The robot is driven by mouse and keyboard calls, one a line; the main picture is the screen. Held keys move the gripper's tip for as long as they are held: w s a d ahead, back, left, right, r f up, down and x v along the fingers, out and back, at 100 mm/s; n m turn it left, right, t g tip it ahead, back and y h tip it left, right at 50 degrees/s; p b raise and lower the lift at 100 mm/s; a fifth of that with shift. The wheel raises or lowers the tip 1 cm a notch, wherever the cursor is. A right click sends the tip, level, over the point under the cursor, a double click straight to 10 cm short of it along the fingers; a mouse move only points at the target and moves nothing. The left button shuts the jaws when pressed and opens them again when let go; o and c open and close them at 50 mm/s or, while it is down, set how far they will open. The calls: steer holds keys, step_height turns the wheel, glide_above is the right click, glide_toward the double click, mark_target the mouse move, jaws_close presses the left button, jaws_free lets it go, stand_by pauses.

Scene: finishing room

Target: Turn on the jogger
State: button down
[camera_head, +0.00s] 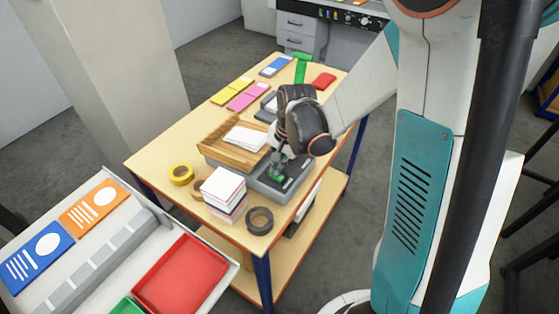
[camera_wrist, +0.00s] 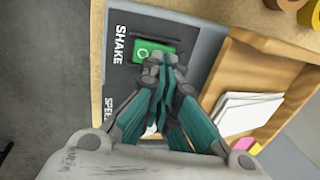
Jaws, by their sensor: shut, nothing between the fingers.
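The jogger (camera_head: 258,179) is a grey machine on the wooden table, with a slatted wooden tray (camera_head: 222,146) holding white paper. Its dark front panel (camera_wrist: 116,88) carries the words SHAKE and SPEED in the wrist view. A green switch (camera_wrist: 146,50) with a white ring mark sits beside SHAKE; it also shows in the head view (camera_head: 276,176). My gripper (camera_wrist: 163,62) is shut and empty, its fingertips at the edge of the green switch and covering part of it. I cannot tell whether they touch it. A light knob beside SPEED is mostly hidden behind my fingers.
The table (camera_head: 145,162) also bears a paper stack (camera_head: 223,188), a yellow tape roll (camera_head: 181,174), a black tape roll (camera_head: 260,220) and coloured pads (camera_head: 241,96). A light bench with a red tray (camera_head: 182,274) stands at the lower left.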

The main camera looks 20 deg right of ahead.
steer(key=shift+w+a+f+g+b, duration=0.15)
steer(key=shift+a+f+g+b, duration=0.05)
steer(key=shift+f+g+b, duration=0.3)
steer(key=shift+r+h, duration=0.15)
steer(key=shift+h, duration=0.15)
steer(key=shift+s+d, duration=0.15)
steer(key=shift+s, duration=0.05)
steer(key=shift+s+d, duration=0.4)
steer(key=shift+s, duration=0.15)
steer(key=shift+r, duration=0.3)
step_height(320, 180, up, 13)
steer(key=w+a+p, duration=0.2)
steer(key=p, duration=0.2)
steer(key=shift+w, duration=0.3)
